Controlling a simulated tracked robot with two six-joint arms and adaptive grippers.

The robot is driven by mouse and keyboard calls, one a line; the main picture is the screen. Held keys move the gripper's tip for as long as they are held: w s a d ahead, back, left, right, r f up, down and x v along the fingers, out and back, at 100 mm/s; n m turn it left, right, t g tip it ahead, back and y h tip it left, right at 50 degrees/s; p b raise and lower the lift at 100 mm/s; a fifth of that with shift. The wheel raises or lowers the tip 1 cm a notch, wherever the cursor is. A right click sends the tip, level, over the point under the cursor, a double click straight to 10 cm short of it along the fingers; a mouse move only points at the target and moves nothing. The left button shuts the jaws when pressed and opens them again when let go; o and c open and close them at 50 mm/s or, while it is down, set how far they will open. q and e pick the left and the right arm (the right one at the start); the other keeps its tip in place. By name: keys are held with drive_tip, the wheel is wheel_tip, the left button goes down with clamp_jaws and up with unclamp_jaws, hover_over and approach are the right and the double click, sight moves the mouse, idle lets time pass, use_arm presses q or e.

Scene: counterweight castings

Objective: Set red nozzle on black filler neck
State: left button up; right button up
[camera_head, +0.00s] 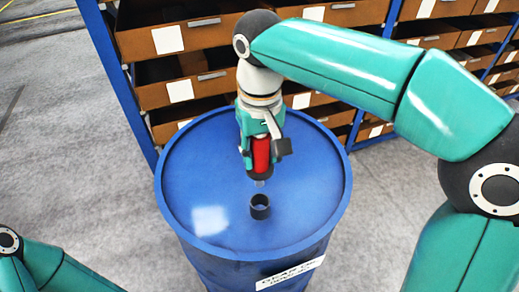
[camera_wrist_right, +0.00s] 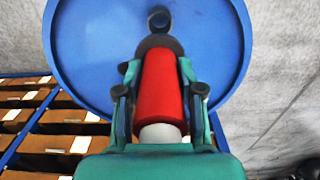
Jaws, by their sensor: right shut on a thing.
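The red nozzle (camera_head: 261,155) is held by my right gripper (camera_head: 260,158) above the blue drum. In the right wrist view the red nozzle (camera_wrist_right: 159,88) lies between the two fingers of the right gripper (camera_wrist_right: 159,95), its dark end toward the drum. The black filler neck (camera_head: 260,206) is a short open ring on the drum top. The nozzle's thin tip is just above and behind the neck in the head view, apparently apart from it. The neck (camera_wrist_right: 160,19) also shows beyond the nozzle in the right wrist view. My left gripper is out of view.
The blue drum (camera_head: 190,190) has a raised rim and a white label (camera_head: 290,274) on its front. Behind it stands a blue shelf rack (camera_head: 120,85) with brown bins (camera_head: 170,38). Grey floor is clear at the left.

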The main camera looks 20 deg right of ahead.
sight(260, 185)
drive_tip(key=shift+f+b, duration=1.95)
drive_tip(key=shift+f, duration=0.8)
drive_tip(key=shift+p, duration=0.45)
drive_tip(key=shift+s+f+b, duration=0.1)
drive_tip(key=shift+f+b, duration=2.2)
drive_tip(key=shift+f, duration=0.95)
drive_tip(key=o, duration=1)
drive_tip(key=shift+o, duration=0.2)
wheel_tip(260, 185, up, 12)
